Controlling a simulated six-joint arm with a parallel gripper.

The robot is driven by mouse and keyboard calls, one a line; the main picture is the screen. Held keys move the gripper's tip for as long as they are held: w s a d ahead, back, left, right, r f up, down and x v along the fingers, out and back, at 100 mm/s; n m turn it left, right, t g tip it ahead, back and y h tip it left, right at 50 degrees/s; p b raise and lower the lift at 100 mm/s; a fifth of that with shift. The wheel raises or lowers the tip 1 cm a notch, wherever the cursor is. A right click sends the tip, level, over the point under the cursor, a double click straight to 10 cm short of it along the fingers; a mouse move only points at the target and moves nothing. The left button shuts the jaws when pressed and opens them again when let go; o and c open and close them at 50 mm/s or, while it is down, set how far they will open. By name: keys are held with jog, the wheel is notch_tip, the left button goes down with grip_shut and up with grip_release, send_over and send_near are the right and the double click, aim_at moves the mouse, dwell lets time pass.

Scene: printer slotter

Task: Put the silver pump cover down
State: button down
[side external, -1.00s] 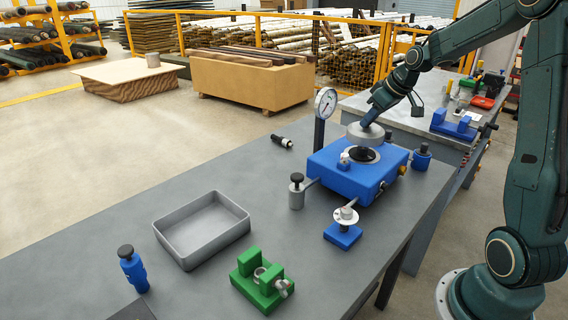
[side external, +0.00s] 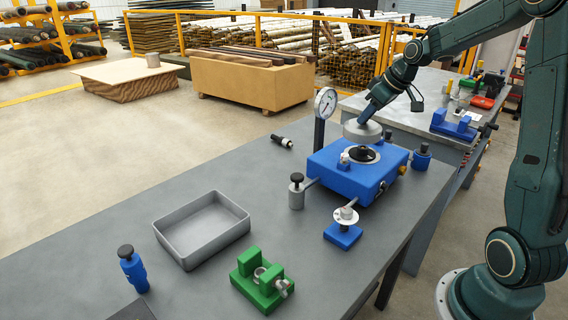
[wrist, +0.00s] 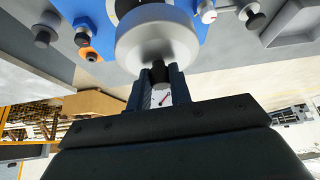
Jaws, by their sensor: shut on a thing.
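The silver pump cover (side external: 362,131) is a round metal disc held in the air above the back of the blue pump body (side external: 345,172). My gripper (side external: 365,117) is shut on the cover's dark knob. In the wrist view, the cover (wrist: 157,45) hangs beyond the fingertips of my gripper (wrist: 159,75), with the knob between them. The blue body shows partly behind the cover. The body's top has a dark round opening (side external: 361,154), uncovered in the side view.
A dial gauge (side external: 325,103) on a post stands just left of the cover. An empty grey tray (side external: 203,229), a green fixture (side external: 262,280) and a blue-based flange stand (side external: 344,229) are on the bench. Bare bench lies around the tray.

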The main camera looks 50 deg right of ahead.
jog(key=s+a+r+n+g+y, duration=0.15)
jog(key=a+n, duration=0.35)
jog(key=a, duration=0.5)
jog(key=s+a+r+n+g+y, duration=0.1)
jog(key=a+n+y, duration=0.3)
jog(key=a, duration=0.5)
jog(key=s+a+r+n+g, duration=0.2)
jog(key=s+a+n+g, duration=0.3)
jog(key=s+a+n, duration=0.6)
jog(key=shift+s+a+n+g, duration=0.25)
jog(key=shift+a+n+g, duration=0.1)
jog(key=shift+a+n, duration=0.5)
jog(key=shift+f, duration=0.1)
notch_tip(320, 180, down, 16)
jog(key=shift+f, duration=1.9)
